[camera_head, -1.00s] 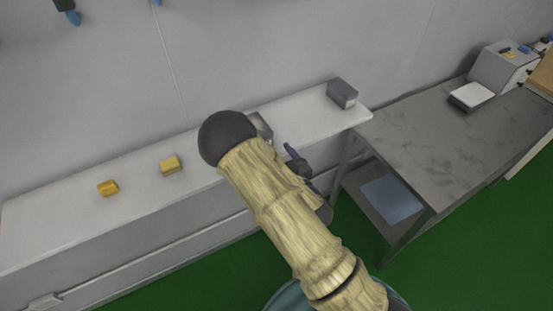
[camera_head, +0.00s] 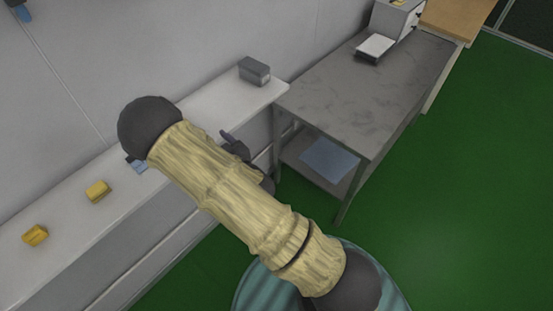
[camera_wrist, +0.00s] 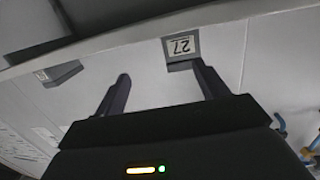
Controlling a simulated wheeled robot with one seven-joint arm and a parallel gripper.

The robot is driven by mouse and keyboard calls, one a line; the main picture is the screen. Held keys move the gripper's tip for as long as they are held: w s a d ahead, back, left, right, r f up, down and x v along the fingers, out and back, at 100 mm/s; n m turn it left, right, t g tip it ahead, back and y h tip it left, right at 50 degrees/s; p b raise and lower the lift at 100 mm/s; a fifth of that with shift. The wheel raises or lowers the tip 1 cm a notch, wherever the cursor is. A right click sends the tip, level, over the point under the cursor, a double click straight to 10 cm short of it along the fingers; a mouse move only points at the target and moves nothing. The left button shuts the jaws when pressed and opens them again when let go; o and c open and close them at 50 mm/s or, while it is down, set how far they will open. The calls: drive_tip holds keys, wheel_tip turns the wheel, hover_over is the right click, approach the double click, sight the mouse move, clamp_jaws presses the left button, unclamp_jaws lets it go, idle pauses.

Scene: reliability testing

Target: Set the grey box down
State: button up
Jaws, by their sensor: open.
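A grey box (camera_head: 254,70) stands on the white shelf (camera_head: 203,100) near its right end in the head view. The wrist view, which looks upside down, shows a grey box with a "27" label (camera_wrist: 181,47) resting on the shelf surface, and another grey box (camera_wrist: 58,74) at left. My gripper (camera_wrist: 160,70) is open, with nothing between its fingers. The right finger's tip overlaps the lower edge of the labelled box; I cannot tell whether they touch. In the head view my arm hides part of the shelf, and only part of my gripper (camera_head: 233,142) shows beside it.
Two yellow blocks (camera_head: 97,191) (camera_head: 35,235) sit on the shelf to the left. A small bluish object (camera_head: 138,165) shows partly behind my arm. A grey table (camera_head: 365,85) with a device (camera_head: 395,18) stands at right. Green floor (camera_head: 440,190) is open at the right.

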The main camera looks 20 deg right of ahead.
drive_tip(key=s+d+m+g+h, duration=0.1)
drive_tip(key=d+m+g+h, duration=0.5)
drive_tip(key=d, duration=0.5)
drive_tip(key=s+d+r+g, duration=0.2)
drive_tip(key=s+r+g, duration=0.1)
drive_tip(key=s, duration=0.5)
drive_tip(key=s+d+r+n+g+h, duration=0.1)
drive_tip(key=s+r+g, duration=0.3)
drive_tip(key=s, duration=0.4)
drive_tip(key=shift+s+d+r, duration=0.2)
drive_tip(key=shift+d+r, duration=0.1)
drive_tip(key=shift+d, duration=0.45)
drive_tip(key=shift+o, duration=0.4)
